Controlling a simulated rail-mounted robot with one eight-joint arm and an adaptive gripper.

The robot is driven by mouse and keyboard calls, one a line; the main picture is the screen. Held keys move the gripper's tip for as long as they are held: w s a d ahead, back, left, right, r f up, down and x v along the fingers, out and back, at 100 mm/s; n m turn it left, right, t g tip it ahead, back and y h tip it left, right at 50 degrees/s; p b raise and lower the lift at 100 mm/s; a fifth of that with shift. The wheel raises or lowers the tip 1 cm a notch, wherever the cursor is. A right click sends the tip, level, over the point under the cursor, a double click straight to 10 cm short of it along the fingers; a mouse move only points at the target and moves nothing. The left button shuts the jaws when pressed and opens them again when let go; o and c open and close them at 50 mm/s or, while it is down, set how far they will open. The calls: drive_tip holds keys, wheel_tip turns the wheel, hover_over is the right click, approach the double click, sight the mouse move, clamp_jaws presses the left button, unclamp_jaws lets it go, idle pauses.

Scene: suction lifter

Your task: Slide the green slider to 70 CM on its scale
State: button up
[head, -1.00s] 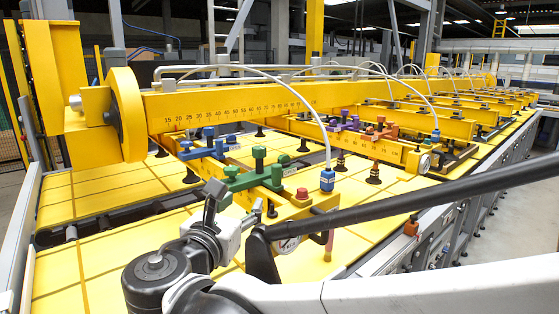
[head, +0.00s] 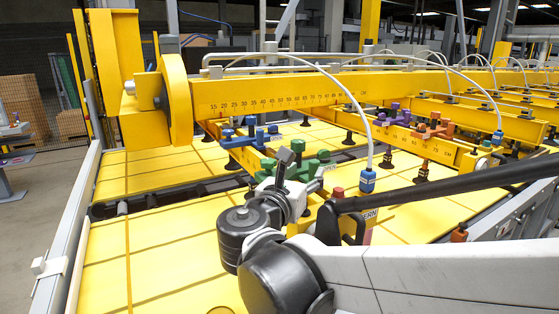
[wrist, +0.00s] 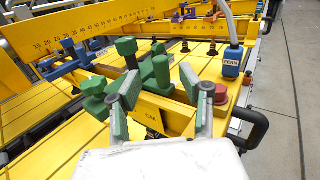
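The green slider (head: 318,164) sits on the nearest yellow crossbeam in the head view, with upright knobs and side arms. In the wrist view its green knobs (wrist: 126,47) show between and beyond my gripper's fingers. My gripper (wrist: 160,76) is open, with its two fingers spread at the near side of the slider. In the head view, my gripper (head: 291,152) overlaps the slider's left part; contact cannot be told. The beam's scale (wrist: 150,143) shows only "CM" clearly; its numbers are largely hidden by my gripper.
A blue slider (head: 240,138) lies to the left. A blue "FERN" fitting with a hose (wrist: 231,62) and a red knob (wrist: 220,94) stand right of the green slider. A black handle (wrist: 258,128) projects at the beam's near end. Purple and orange sliders are farther off.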

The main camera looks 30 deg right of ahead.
sight(312, 164)
drive_tip(key=shift+p+x, duration=0.35)
drive_tip(key=shift+x, duration=3.1)
clamp_jaws()
